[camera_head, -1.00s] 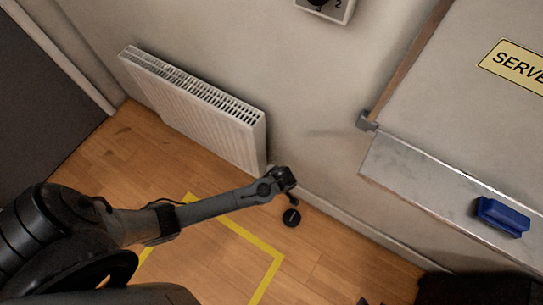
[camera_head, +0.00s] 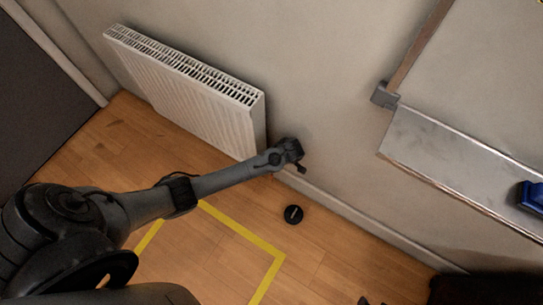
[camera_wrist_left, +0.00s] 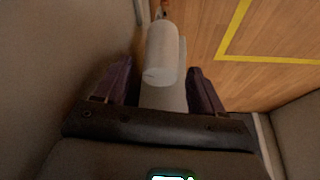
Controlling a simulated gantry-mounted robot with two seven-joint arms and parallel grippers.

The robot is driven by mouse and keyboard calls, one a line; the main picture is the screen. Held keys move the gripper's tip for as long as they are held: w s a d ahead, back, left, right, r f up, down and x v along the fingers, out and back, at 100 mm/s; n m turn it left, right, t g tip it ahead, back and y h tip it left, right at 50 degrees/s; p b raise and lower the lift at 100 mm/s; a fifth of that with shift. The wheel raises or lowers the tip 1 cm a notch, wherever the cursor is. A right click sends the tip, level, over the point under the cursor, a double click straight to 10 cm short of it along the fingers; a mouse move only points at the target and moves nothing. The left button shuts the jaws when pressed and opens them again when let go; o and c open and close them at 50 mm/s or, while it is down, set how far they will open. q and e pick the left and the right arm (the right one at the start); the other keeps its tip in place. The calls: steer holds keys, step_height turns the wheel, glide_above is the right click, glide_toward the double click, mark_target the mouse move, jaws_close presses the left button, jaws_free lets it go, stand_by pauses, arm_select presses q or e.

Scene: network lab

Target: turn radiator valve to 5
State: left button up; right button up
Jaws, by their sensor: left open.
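The white radiator (camera_head: 185,95) hangs low on the wall at the left of the head view. My left gripper (camera_head: 301,158) is just off its lower right end, close to the wall. The valve is not discernible in the head view. In the left wrist view a white rounded cylinder, seemingly the valve head (camera_wrist_left: 162,48), stands between the two dark fingers of my open left gripper (camera_wrist_left: 160,72). A gap shows on both sides, so the fingers appear not to touch it. No number on it is readable. My right gripper is not in view.
Yellow tape (camera_head: 245,233) marks the floor. A metal ledge (camera_head: 450,150) juts out at the right, holding a blue object (camera_head: 533,197). The floor in front of the radiator is mostly clear.

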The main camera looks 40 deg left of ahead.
arm_select(q)
steer(key=shift+b+x, duration=0.4)
steer(key=shift+x, duration=0.8)
steer(key=c, duration=1)
steer(key=shift+s+r+m+p, duration=0.1)
steer(key=shift+r+m+p, duration=0.1)
steer(key=shift+m+p, duration=0.4)
steer(key=shift+c, duration=0.2)
steer(key=m+t+p, duration=0.1)
steer(key=m+p, duration=0.2)
steer(key=p, duration=0.2)
steer(key=shift+r+t, duration=0.1)
steer(key=shift+t, duration=0.3)
steer(key=m+t+h+p, duration=0.1)
steer(key=m+p, duration=0.1)
steer(key=m, duration=0.1)
steer(key=shift+p, duration=0.4)
steer(key=shift+m+p, duration=0.45)
steer(key=shift+m, duration=0.35)
steer(key=shift+f, duration=0.25)
steer(key=shift+m+t, duration=0.3)
